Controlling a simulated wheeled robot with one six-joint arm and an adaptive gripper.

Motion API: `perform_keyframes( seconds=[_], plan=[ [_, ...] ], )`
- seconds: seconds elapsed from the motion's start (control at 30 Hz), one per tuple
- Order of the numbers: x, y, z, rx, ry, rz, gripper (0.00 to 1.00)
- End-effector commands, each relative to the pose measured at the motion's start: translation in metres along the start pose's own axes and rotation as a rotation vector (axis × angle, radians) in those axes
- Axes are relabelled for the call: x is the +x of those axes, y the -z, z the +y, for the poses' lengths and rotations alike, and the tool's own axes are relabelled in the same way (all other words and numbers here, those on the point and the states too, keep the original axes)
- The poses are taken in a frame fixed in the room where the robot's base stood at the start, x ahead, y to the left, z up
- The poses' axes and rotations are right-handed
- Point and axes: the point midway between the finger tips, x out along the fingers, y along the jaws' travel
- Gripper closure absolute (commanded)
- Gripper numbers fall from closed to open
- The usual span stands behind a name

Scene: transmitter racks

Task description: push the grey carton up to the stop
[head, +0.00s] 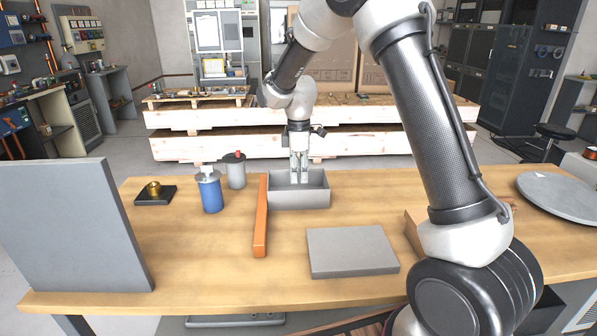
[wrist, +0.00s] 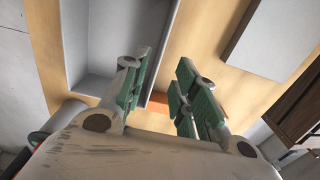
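The grey carton (head: 299,200) is an open-topped box at the table's middle, and it fills the upper left of the wrist view (wrist: 105,35). The stop looks to be the orange bar (head: 261,216), lying along the carton's left end. No clear gap shows between them; I cannot tell whether they touch. A bit of orange bar (wrist: 168,100) shows between my fingers in the wrist view. My gripper (head: 299,178) points down at the carton, its fingertips seen against the opening. In the wrist view my green-padded fingers (wrist: 160,88) are apart with nothing held. Their depth is unclear.
A flat grey slab (head: 351,251) lies in front of the carton. A blue canister (head: 210,193) and a grey one (head: 235,172) stand left of the bar. A grey panel (head: 70,230) stands at the left edge. The table front left of the slab is clear.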

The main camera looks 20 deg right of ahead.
Motion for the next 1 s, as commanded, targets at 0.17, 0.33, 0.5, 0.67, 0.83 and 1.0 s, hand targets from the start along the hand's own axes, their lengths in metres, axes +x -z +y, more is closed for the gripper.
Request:
perform_keyframes(
  seconds=[0.17, 0.33, 0.5, 0.67, 0.83, 1.0],
  plan=[
    [0.02, 0.0, -0.001, 0.0, 0.003, -0.002, 0.71],
    [0.048, 0.0, -0.001, 0.0, 0.004, -0.002, 0.71],
    [0.068, 0.0, 0.0, 0.0, 0.002, -0.001, 0.71],
    [0.075, 0.0, 0.0, 0.0, 0.001, 0.0, 0.71],
    [0.076, 0.0, 0.0, 0.0, 0.0, 0.0, 0.71],
    [0.076, 0.0, 0.0, 0.0, 0.0, 0.0, 0.84]
  ],
)
